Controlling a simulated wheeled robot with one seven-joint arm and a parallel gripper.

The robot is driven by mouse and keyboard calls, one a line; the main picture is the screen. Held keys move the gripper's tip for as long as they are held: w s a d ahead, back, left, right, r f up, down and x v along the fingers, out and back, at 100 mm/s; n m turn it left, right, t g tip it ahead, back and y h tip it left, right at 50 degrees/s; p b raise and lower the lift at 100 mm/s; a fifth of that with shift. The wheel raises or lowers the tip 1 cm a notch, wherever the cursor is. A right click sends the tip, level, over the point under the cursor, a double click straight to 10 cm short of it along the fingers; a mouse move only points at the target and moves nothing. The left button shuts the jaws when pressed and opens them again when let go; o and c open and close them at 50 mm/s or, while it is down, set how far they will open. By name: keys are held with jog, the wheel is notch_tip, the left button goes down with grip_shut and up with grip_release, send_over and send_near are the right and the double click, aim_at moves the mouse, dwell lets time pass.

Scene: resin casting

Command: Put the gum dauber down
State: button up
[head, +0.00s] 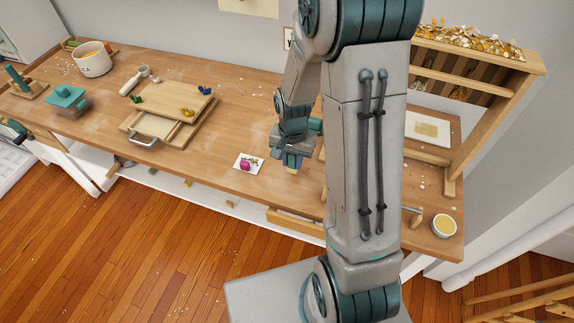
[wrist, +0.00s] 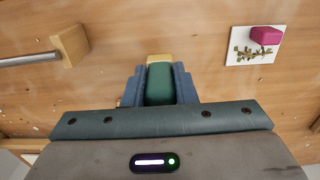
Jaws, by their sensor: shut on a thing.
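My gripper (head: 289,158) is low over the bench, to the right of a white card. In the wrist view its two blue-grey fingers (wrist: 160,88) are shut on the gum dauber (wrist: 159,82), a green piece with a pale tan end pointing away from the palm. In the head view the dauber is mostly hidden by the gripper. I cannot tell whether the dauber touches the bench top.
A white card (head: 241,158) with a magenta block (head: 245,166) and dark flakes lies left of my gripper. A wooden board (head: 170,96) with small coloured pieces is further left. A bowl (head: 444,226) stands at the right end. Bare bench (head: 215,145) lies between board and card.

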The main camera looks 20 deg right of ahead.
aim_at(292, 166)
jog(key=shift+f, duration=1.45)
jog(key=shift+f, duration=0.25)
jog(key=o, duration=1)
jog(key=shift+r, duration=0.1)
